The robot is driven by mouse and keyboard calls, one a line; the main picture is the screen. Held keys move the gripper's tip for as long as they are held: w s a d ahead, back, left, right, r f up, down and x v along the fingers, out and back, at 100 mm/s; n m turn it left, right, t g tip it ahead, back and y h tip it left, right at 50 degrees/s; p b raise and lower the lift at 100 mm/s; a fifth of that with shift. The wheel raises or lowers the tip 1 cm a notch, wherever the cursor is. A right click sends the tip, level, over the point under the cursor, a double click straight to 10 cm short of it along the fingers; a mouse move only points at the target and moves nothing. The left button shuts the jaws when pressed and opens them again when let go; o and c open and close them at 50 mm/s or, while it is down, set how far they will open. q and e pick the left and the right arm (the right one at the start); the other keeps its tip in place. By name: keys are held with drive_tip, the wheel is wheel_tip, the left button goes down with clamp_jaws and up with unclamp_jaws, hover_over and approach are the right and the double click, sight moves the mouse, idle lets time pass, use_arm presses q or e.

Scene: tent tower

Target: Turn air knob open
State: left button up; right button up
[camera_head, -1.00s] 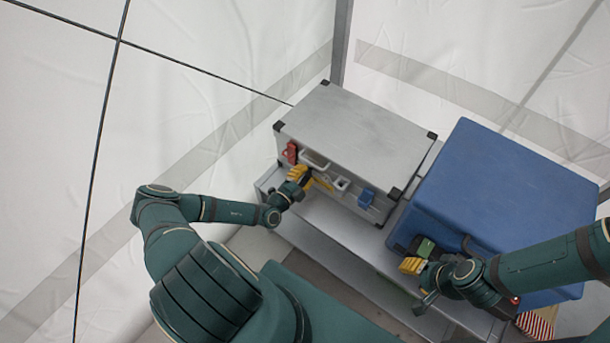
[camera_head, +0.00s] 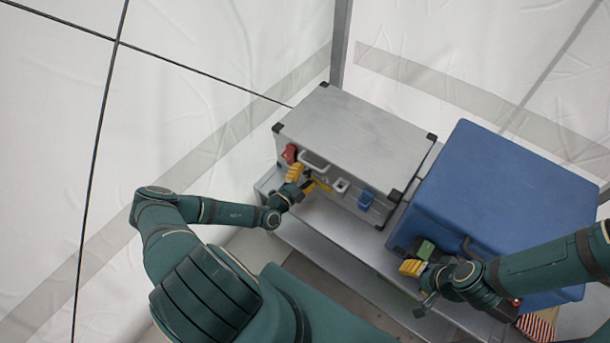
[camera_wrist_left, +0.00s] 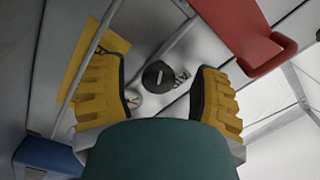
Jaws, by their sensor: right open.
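The silver case (camera_head: 352,128) stands upright on a grey ledge, with its controls on the front face. In the left wrist view a black round knob (camera_wrist_left: 158,75) with a pale slot mark shows on the grey panel. My left gripper (camera_wrist_left: 163,88) is open, with one yellow finger on each side of the knob. I cannot tell whether either finger touches it. In the head view my left gripper (camera_head: 302,180) is at the case's front and hides the knob. My right gripper (camera_head: 412,268) is open and empty in front of the blue box (camera_head: 505,210).
A red lever (camera_wrist_left: 245,35) is close beside the left gripper's right finger. A yellow label (camera_wrist_left: 90,60) and metal bars are on its other side. The grey ledge (camera_head: 320,215) in front is mostly clear.

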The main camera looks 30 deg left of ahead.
use_arm(q)
drive_tip(key=s+a, duration=0.1)
drive_tip(key=s, duration=1.1)
drive_tip(key=d+r+m+g+h, duration=0.3)
drive_tip(key=d+m+g+h, duration=0.3)
drive_tip(key=d+m+h, duration=0.7)
drive_tip(key=s+d+r+m+g+y, duration=0.15)
drive_tip(key=s+d+m+g, duration=0.45)
drive_tip(key=m, duration=0.6)
drive_tip(key=s+d+m+g+y, duration=0.35)
drive_tip(key=m+g, duration=0.45)
drive_tip(key=m, duration=0.4)
drive_tip(key=w+r+m+t+y, duration=0.3)
drive_tip(key=r+m, duration=0.4)
drive_tip(key=m, duration=1.3)
drive_tip(key=shift+w+d+m+t+y, duration=0.35)
drive_tip(key=shift+w+y, duration=0.45)
drive_tip(key=shift+y, duration=0.4)
